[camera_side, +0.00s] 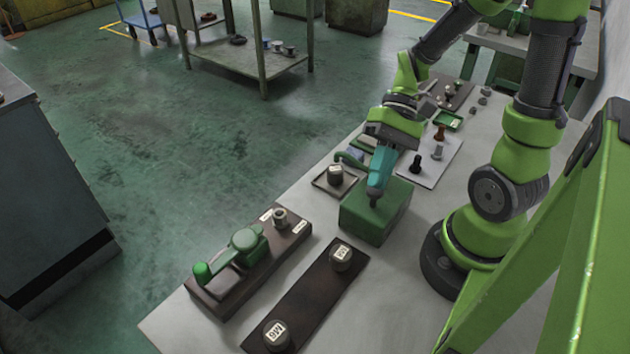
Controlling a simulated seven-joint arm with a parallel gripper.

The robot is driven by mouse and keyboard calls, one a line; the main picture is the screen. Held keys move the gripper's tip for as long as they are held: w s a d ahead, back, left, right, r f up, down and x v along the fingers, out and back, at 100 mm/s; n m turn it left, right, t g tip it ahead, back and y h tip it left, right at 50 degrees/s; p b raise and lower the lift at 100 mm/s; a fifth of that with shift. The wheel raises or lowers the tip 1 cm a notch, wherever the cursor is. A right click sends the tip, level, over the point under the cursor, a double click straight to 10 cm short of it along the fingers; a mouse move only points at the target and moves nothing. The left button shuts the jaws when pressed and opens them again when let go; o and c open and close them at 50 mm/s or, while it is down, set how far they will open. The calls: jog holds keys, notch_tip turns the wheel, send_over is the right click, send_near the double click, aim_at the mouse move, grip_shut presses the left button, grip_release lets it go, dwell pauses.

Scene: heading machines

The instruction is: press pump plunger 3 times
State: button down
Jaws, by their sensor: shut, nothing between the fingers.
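A green box-shaped block (366,222), which looks like the pump body, stands on the light table in the middle of the view. A curved green spout-like part (349,159) shows behind it on the left. My gripper (374,203), with a teal housing, points down over the top of the block. Its fingers are shut. A small dark piece shows at its tip, at the block's top. I cannot tell whether this is the fingertips or the plunger, or whether they touch. The plunger is not clearly visible.
A dark board with a green lever device (246,244) lies to the left. A dark strip (310,297) bears two labelled weights in front. A white board (441,168) with pawn-like pieces is behind right.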

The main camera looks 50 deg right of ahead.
jog(key=shift+f, duration=0.85)
dwell(0.5)
jog(key=shift+r, duration=1.35)
jog(key=shift+r, duration=2.5)
dwell(0.4)
notch_tip(320, 180, up, 4)
jog(key=shift+f, duration=0.1)
jog(key=shift+f, duration=0.1)
